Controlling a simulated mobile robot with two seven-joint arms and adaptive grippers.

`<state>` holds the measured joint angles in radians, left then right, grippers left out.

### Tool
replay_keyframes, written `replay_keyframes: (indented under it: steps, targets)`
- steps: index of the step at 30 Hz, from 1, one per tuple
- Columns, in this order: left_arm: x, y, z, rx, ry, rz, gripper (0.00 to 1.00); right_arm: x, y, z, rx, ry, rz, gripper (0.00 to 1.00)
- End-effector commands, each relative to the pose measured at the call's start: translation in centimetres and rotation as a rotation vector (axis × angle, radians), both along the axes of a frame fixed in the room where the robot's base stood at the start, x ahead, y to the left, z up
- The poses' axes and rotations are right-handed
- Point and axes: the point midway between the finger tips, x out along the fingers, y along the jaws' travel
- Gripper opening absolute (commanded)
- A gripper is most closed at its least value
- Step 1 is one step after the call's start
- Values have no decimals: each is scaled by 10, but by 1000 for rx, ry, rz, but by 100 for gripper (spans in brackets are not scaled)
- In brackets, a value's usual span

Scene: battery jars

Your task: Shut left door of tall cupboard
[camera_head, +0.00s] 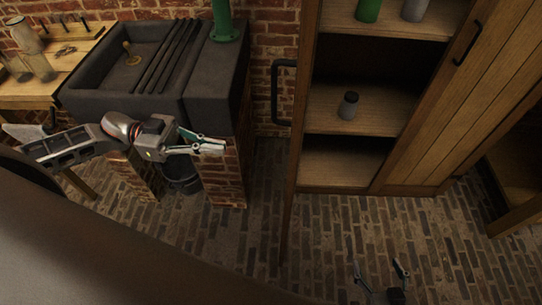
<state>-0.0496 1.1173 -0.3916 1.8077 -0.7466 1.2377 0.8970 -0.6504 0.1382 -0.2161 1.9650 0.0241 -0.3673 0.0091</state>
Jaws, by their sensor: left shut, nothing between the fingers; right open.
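The tall wooden cupboard (400,186) stands at the right, its left compartment open to view. Its left door (299,130) is swung out toward me and shows nearly edge-on. A black handle (276,92) sticks out from the door's left face. My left gripper (222,147) is shut and empty, to the left of the door and apart from it, in front of the sink's brick support. My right gripper (382,266) is open and empty over the brick floor at the bottom, in front of the cupboard.
Shelves hold a dark-lidded grey jar (348,106), a green jar (368,10) and another grey one (415,9). The right-hand door (440,110) is shut. A dark sink (215,85) and wooden worktop (75,75) stand left. The floor before the cupboard is clear.

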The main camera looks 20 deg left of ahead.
Motion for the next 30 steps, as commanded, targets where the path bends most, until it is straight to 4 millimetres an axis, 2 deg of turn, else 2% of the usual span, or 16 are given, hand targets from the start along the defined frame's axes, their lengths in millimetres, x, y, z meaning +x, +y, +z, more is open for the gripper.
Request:
replay_keyframes:
  steps: [5,15,21,25,30]
  targets:
    - [2,-19,3,-6,-3,-3,0,3,0,8,1,-8,0,68]
    - [12,-84,4,-7,-3,-1,0,4,-2,18,-3,-9,-2,68]
    - [17,-117,3,-6,-2,0,0,3,-2,22,-4,-6,-2,68]
    - [18,-130,2,-5,-1,0,0,3,-3,24,-5,-5,-2,68]
    - [19,-137,1,-2,0,1,0,4,-3,25,-5,-6,-2,68]
